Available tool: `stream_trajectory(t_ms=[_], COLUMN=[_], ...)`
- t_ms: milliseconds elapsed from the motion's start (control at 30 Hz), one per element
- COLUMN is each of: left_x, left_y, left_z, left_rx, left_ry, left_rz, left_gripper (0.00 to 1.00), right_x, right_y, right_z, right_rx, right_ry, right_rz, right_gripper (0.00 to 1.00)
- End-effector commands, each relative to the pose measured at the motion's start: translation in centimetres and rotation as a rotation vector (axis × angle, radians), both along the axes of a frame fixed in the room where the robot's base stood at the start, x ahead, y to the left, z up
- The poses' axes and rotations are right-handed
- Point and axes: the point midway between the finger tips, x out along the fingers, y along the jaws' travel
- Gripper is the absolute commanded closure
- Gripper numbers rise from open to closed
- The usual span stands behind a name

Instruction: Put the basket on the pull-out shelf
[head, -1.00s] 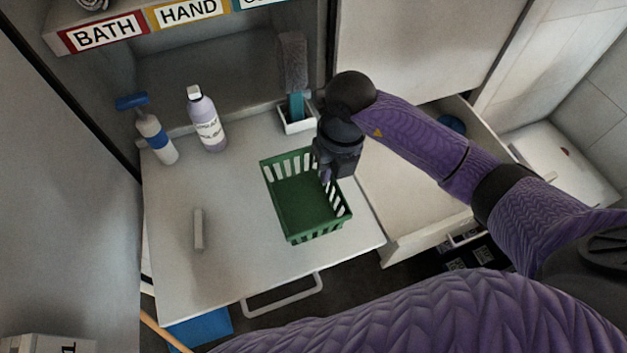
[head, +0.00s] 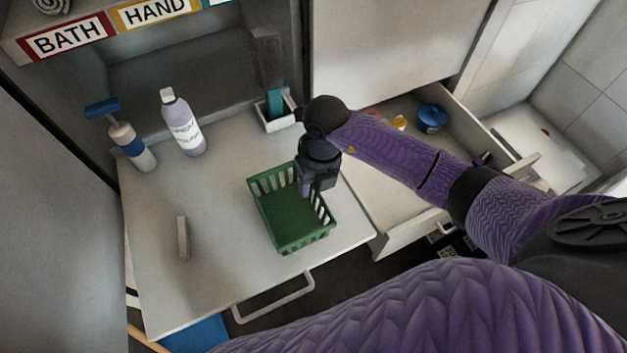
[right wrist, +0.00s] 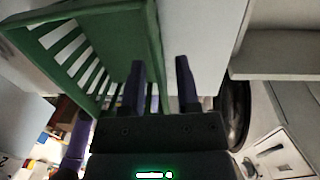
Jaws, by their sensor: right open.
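The green slatted basket (head: 283,222) stands upright on the white pull-out shelf (head: 210,255), near its right side. My right gripper (head: 306,190) points down at the back right part of the basket, with a fingertip showing over its inside. In the right wrist view my right gripper (right wrist: 160,85) is open, its two dark fingers apart. The basket (right wrist: 135,35) fills the upper left there, and the left finger overlaps its slatted wall. I cannot tell whether the fingers touch it. My left gripper is not in view.
A spray bottle (head: 133,148), a lavender bottle (head: 183,125) and a brush in a white holder (head: 278,118) stand along the shelf's back. A small grey block (head: 183,237) lies at left. An open drawer (head: 405,225) with a blue item (head: 432,118) is at right.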

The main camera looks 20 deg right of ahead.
Motion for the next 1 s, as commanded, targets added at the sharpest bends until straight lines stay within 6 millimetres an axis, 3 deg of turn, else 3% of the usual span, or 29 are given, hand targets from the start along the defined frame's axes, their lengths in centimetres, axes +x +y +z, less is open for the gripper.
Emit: stream_trajectory(t_ms=[167,400,600,1000], left_x=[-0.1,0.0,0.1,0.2], left_y=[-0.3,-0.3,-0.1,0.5], left_z=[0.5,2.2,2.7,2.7], left_rx=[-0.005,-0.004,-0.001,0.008], left_ry=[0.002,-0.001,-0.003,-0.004], left_rz=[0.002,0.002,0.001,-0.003], left_gripper=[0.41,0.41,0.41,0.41], right_x=[0.1,0.1,0.1,0.0], right_y=[-0.1,-0.9,-1.3,-1.4], right_z=[1.0,7.7,11.5,12.2], right_rx=[0.000,-0.002,0.000,0.000], right_ry=[-0.003,-0.005,-0.002,0.000], right_rz=[0.000,0.001,0.000,0.000], right_gripper=[0.59,0.59,0.59,0.59])
